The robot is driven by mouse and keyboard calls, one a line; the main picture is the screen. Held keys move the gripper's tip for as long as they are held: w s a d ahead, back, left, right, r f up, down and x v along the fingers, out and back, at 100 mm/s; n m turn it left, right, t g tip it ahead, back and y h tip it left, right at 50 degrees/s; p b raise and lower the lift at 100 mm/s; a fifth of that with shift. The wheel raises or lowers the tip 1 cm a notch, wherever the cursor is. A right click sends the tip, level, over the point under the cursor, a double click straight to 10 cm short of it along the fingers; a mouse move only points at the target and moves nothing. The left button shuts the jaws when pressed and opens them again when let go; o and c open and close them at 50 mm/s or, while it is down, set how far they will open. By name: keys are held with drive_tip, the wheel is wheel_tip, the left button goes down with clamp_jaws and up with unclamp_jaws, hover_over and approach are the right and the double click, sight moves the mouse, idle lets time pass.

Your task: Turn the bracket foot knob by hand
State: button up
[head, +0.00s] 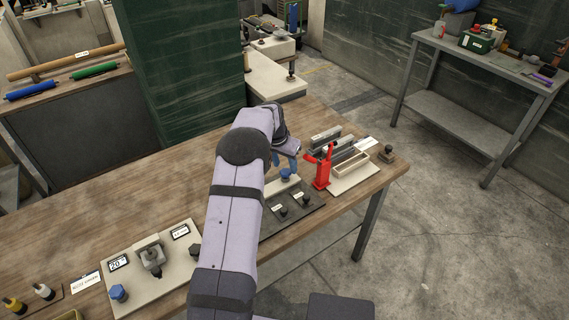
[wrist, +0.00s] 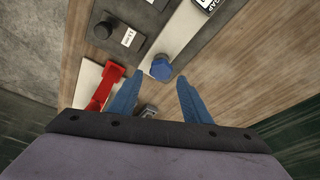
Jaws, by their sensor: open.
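A blue faceted knob (wrist: 161,69) stands on a pale strip (wrist: 181,30) in the wrist view, and this knob also shows in the head view (head: 286,175) just under my gripper. My gripper (wrist: 160,77) has two blue fingers spread apart, one to each side of the knob's near edge in the picture. They appear apart from it, and nothing is between them in their grip. In the head view my gripper (head: 289,162) hangs above the knob, partly hidden by the wrist. A second blue knob (head: 118,293) sits on a pale plate at the lower left.
A red upright tool (head: 322,170) stands close right of my gripper, beside a pale tray (head: 352,163) and metal bars. A dark plate (head: 300,212) with black knobs lies nearer.

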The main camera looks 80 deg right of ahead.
drive_tip(key=shift+r+p, duration=1.7)
drive_tip(key=shift+r, duration=0.8)
drive_tip(key=shift+f+b, duration=0.65)
drive_tip(key=shift+f, duration=2.95)
